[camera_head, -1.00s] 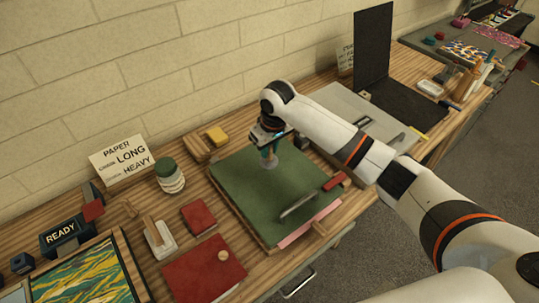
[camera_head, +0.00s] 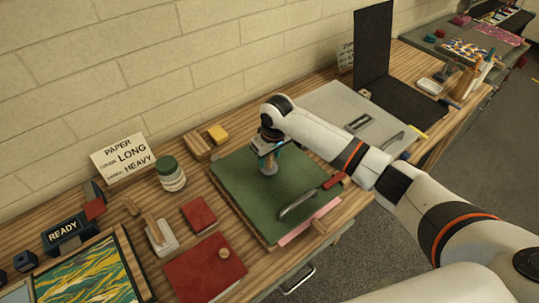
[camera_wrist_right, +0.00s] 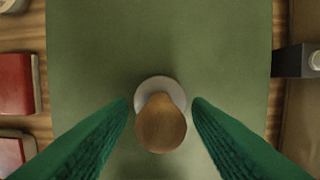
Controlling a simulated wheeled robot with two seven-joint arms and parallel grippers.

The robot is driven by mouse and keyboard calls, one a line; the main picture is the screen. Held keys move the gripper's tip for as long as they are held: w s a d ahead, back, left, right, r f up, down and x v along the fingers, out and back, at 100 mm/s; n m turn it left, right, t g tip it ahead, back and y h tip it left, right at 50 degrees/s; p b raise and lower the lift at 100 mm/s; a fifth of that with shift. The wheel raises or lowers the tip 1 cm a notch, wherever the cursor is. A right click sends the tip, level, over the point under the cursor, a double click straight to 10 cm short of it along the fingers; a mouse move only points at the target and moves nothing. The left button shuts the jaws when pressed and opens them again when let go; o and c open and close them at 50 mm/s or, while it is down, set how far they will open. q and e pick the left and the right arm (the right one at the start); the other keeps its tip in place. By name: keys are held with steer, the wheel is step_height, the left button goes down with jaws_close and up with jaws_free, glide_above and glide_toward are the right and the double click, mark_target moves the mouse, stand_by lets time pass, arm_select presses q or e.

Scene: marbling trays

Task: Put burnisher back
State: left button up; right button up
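A tool with a round wooden knob and a pale grey disc foot, which looks like the burnisher (camera_wrist_right: 160,128), stands on the green board (camera_head: 231,187). In the head view the burnisher's grey foot (camera_head: 268,168) shows below my right gripper (camera_head: 265,157), and its knob is mostly hidden. In the right wrist view the green fingers of my right gripper (camera_wrist_right: 160,108) are spread on both sides of the knob, with a gap on each side. My left gripper is not in view.
A tall black panel (camera_head: 372,48) rises behind on the right.

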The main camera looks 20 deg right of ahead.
mark_target(273, 171)
step_height(273, 171, up, 12)
steer(key=s+b, duration=0.1)
steer(key=b, duration=0.1)
steer(key=shift+s+d+r, duration=0.15)
steer(key=shift+s+d, duration=0.15)
steer(key=shift+s, duration=0.05)
stand_by(0.5)
